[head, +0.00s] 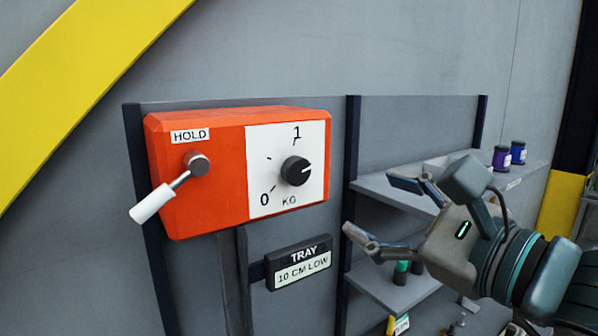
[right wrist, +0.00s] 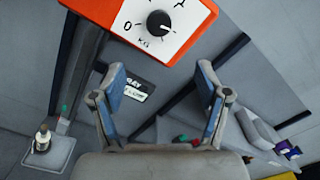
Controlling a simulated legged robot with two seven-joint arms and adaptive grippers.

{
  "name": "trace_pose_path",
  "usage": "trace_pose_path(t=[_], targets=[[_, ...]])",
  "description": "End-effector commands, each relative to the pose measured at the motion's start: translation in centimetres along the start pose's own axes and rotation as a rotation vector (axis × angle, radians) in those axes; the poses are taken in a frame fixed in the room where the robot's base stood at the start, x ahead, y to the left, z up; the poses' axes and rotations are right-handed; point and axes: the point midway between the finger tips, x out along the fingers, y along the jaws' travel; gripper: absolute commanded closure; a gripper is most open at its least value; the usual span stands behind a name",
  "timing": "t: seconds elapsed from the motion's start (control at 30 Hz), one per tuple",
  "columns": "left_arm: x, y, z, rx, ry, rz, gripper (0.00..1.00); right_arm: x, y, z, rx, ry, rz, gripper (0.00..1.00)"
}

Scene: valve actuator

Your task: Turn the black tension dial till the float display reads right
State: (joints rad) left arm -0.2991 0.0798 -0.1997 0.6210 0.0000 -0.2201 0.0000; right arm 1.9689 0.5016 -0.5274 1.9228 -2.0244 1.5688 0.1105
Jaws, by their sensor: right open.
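The black dial (head: 296,171) sits on the white scale plate (head: 312,148) of an orange box (head: 215,215). The dial also shows at the top of the right wrist view (right wrist: 159,23). My right gripper (head: 375,211) is open and empty, right of the box and apart from the dial. Its two fingers (right wrist: 163,92) are spread below the box in the right wrist view. My left gripper is not in view.
A lever with a white handle (head: 152,203) hangs at the box's left under a HOLD label. A sign reading TRAY, 10 CM LOW (head: 299,264) is below the box. Shelves (head: 395,193) with purple and blue jars (head: 518,152) stand behind my right gripper.

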Motion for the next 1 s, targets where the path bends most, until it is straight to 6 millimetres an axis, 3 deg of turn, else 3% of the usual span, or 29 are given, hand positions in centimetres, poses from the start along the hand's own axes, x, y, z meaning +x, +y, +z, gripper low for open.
trace_pose_path(t=[0.17, 0.5, 0.7, 1.0], targets=[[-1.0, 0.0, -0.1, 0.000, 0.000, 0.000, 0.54, 2.9, 0.0, 0.1, 0.001, 0.002, 0.006, 0.25], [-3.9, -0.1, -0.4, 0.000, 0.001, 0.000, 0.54, 10.9, 0.0, 0.4, 0.001, 0.000, 0.007, 0.25], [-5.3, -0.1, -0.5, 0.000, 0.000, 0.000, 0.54, 14.7, 0.1, 0.4, 0.002, -0.002, 0.007, 0.25], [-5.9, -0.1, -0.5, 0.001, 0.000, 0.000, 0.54, 16.8, 0.3, 0.2, -0.001, -0.003, 0.006, 0.25]])
